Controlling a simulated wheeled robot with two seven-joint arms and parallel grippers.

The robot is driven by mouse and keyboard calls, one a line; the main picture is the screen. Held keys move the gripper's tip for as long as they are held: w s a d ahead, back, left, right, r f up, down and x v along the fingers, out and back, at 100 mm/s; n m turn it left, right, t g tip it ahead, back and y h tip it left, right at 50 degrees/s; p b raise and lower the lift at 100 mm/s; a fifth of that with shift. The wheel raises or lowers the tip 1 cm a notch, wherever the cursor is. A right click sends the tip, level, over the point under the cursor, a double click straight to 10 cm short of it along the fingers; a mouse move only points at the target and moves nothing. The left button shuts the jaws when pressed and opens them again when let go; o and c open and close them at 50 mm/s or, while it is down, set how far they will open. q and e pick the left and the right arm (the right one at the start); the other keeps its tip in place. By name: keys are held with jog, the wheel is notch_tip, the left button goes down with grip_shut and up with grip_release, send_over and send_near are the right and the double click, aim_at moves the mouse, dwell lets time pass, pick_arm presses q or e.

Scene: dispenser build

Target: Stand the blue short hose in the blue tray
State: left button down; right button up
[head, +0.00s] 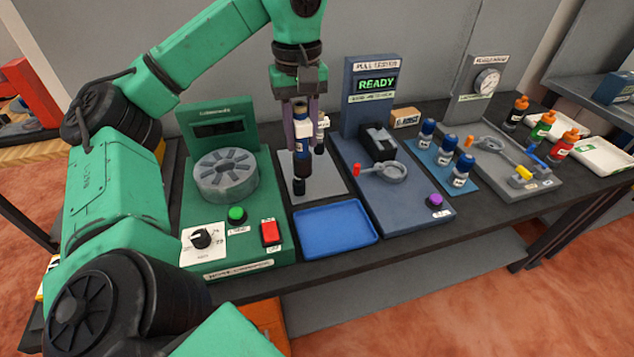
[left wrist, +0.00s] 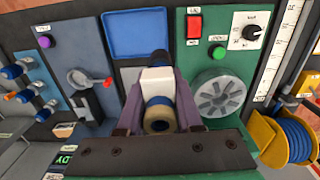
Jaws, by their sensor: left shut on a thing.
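My left gripper (head: 304,128) is shut on an upright short hose (head: 299,168), which has dark ends, some blue and a white tag. In the left wrist view the hose (left wrist: 157,110) sits between the two fingers, its open end facing the camera. In the head view its lower end is over or near the grey mat (head: 333,182); I cannot tell if it touches. The blue tray (head: 335,228) lies empty in front of the mat, and shows at the top of the left wrist view (left wrist: 137,35). My right gripper is not in view.
A green crimping machine (head: 226,187) stands left of the tray. The grey-blue pull tester (head: 385,178) stands right of it.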

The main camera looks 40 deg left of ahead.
pick_arm(q)
jog(key=f+b, duration=0.4)
jog(key=f, duration=0.2)
jog(key=w+f+b, duration=0.1)
jog(key=f+b, duration=0.4)
jog(key=f, duration=0.2)
jog(key=f+b, duration=0.5)
jog(key=f, duration=0.2)
jog(key=shift+w+d, duration=0.25)
jog(key=shift+w, duration=0.1)
jog(key=shift+f, duration=0.35)
jog(key=c, duration=0.6)
grip_release()
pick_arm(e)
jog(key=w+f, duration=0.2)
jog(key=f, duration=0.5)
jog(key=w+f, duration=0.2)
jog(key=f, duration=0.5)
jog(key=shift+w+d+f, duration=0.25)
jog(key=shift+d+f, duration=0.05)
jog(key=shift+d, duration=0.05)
